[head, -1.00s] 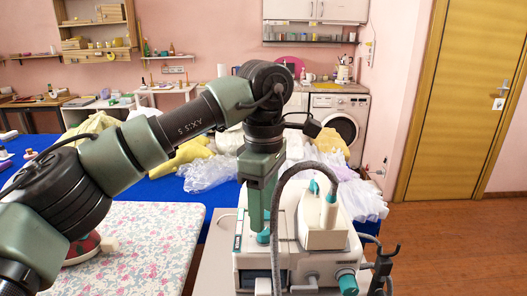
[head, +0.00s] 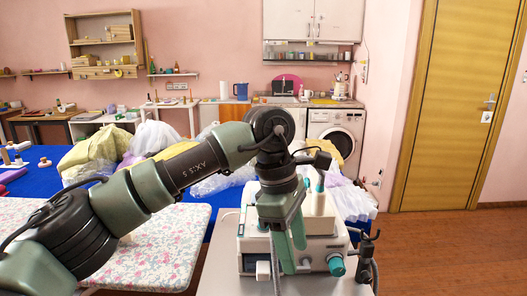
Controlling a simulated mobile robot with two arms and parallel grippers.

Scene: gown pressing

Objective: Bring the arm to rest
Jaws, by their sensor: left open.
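My left arm comes in from the left and bends down at the middle. My left gripper (head: 291,247) points down with its two green fingers apart, and nothing shows between them. It is in front of a white machine with teal knobs (head: 318,258) and hides part of its front and top. From this view I cannot tell whether the fingers touch the machine. My right gripper is not in view.
A flower-patterned ironing board (head: 165,251) lies at left under my arm. Behind it is a blue table (head: 215,197) with heaped white and yellow cloth (head: 92,154). A hook stand (head: 366,246) rises right of the machine. The wooden floor (head: 445,250) at right is clear.

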